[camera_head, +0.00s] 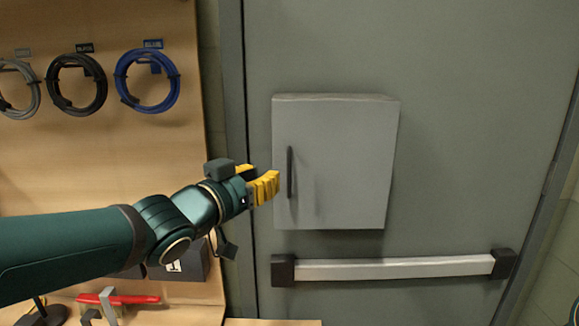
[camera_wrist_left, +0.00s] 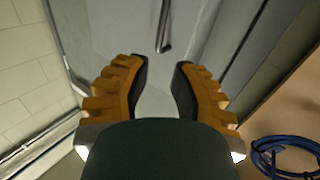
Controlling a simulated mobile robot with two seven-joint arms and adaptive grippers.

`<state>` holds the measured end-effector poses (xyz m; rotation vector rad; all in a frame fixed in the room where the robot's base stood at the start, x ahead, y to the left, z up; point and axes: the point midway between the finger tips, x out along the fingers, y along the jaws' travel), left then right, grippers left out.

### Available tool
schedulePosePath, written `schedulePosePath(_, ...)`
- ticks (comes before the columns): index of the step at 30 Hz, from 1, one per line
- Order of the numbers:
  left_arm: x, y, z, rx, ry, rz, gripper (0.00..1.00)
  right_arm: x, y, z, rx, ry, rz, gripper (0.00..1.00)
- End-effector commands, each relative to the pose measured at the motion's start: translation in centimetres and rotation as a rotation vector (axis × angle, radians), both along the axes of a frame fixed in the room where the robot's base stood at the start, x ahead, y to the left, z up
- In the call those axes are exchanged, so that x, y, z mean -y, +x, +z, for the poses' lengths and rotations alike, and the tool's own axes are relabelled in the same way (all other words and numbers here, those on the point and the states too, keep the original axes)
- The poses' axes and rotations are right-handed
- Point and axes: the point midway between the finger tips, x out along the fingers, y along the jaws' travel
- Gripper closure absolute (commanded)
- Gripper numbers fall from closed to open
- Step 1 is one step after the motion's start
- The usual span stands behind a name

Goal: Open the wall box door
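The grey wall box (camera_head: 345,165) is mounted on a grey-green door, and its own door looks closed. Its dark vertical handle (camera_head: 290,172) is near the left edge of the box front. My left gripper (camera_head: 268,187), with yellow fingers, is just left of the handle. In the left wrist view the left gripper (camera_wrist_left: 160,80) is open, its two fingers apart with nothing between them. The handle (camera_wrist_left: 164,28) shows beyond the fingertips, apart from them. My right gripper is not in either view.
A push bar (camera_head: 395,268) crosses the door below the box. A wooden board (camera_head: 110,130) at the left holds coiled cables, including a blue cable (camera_head: 147,80). A red-handled tool (camera_head: 118,299) lies on the ledge below. The door right of the box is clear.

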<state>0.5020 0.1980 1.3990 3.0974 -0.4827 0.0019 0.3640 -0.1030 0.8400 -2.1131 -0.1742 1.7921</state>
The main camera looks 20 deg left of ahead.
Motion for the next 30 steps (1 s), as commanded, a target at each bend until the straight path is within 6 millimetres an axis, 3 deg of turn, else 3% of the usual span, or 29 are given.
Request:
schedulePosePath(6,1.2,4.2,-0.3,-0.003,-0.004,0.000,0.77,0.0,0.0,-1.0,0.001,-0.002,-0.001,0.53)
schedulePosePath(15,2.5,7.9,-0.2,-0.002,-0.003,0.000,0.77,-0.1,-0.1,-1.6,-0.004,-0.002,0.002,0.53)
schedulePosePath(28,2.7,8.7,0.0,-0.001,-0.001,0.000,0.77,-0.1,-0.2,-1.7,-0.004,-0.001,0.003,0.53)
schedulePosePath(29,2.7,8.7,0.0,-0.001,-0.001,0.000,0.74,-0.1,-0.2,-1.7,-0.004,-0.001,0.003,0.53)
schedulePosePath(30,2.8,8.7,0.0,-0.001,-0.001,0.000,0.88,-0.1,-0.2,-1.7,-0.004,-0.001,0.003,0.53)
